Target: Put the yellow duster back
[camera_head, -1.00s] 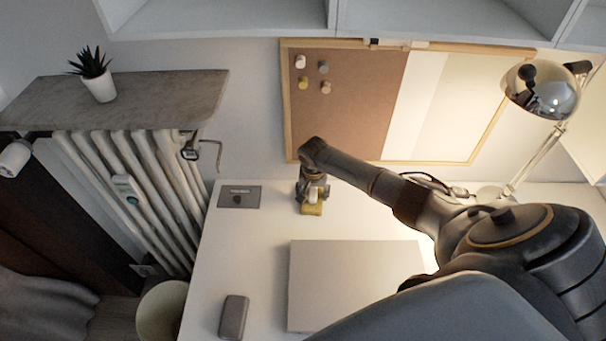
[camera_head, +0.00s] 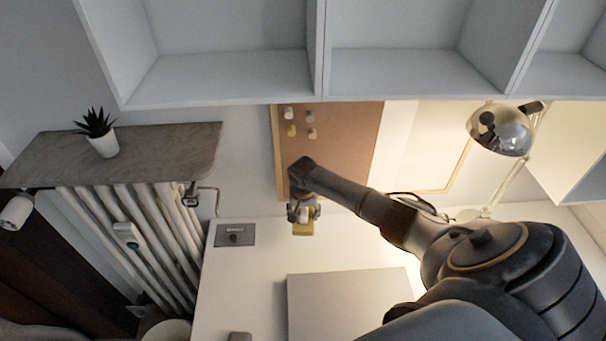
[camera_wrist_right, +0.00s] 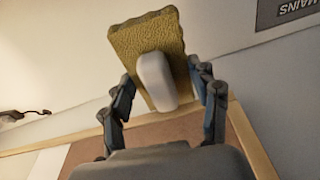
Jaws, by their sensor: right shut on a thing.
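In the right wrist view the duster (camera_wrist_right: 130,45) is a yellow textured pad with a white handle (camera_wrist_right: 156,80). The fingers of my right gripper (camera_wrist_right: 162,95) are on both sides of it, shut on it. Whether the duster touches the desk (camera_head: 240,265) cannot be told. My left gripper is not in view.
A corkboard with a whiteboard half (camera_head: 345,140) hangs behind, with several pegs at its upper left. White shelves (camera_head: 225,75) are above. A grey flat box (camera_head: 345,300), a dark plate (camera_head: 235,235) and a chrome lamp (camera_head: 503,130) are around. A radiator (camera_head: 150,250) stands left.

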